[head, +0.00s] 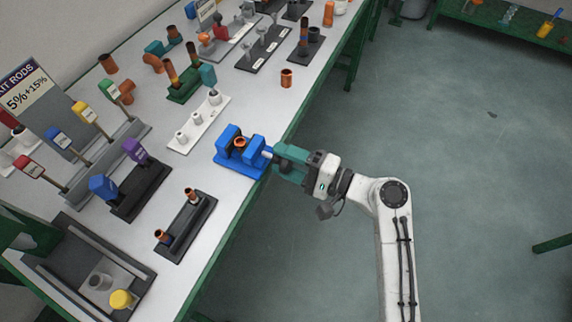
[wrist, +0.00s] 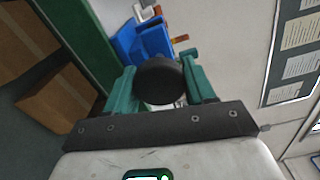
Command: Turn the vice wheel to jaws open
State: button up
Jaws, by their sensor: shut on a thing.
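The blue vice (head: 237,150) sits at the right edge of the white bench in the head view, with a copper fitting (head: 240,143) between its jaws. My gripper (head: 276,158) is at the vice's right side, over the bench edge. In the wrist view the round black vice wheel (wrist: 160,80) lies between the two teal fingers of my gripper (wrist: 163,88), which are shut on it. The blue vice body (wrist: 145,40) shows just beyond the wheel.
A white rack (head: 198,124) with fittings stands behind the vice. A black rack (head: 186,226) with copper pieces stands in front of it. A loose copper fitting (head: 287,78) stands near the bench edge. The floor (head: 440,150) right of the bench is clear around my arm.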

jog(key=n+b, duration=0.2)
jog(key=n, duration=0.1)
jog(key=n+b, duration=0.1)
jog(key=b, duration=0.1)
jog(key=shift+f+n, duration=0.3)
jog(key=n+b, duration=0.3)
jog(key=b, duration=0.1)
jog(key=shift+n, duration=0.3)
jog(key=n+b, duration=0.7)
jog(key=b, duration=0.1)
jog(key=n+b, duration=0.6)
jog(key=b, duration=0.2)
jog(key=shift+s+r+n, duration=0.1)
jog(key=shift+n, duration=0.2)
jog(key=shift+r+n+b, duration=0.1)
jog(key=shift+n+b, duration=0.9)
jog(key=shift+b, duration=0.25)
jog(key=shift+r+n+b, duration=0.15)
jog(key=shift+n+b, duration=0.6)
jog(key=shift+n, duration=0.05)
jog(key=shift+r, duration=0.1)
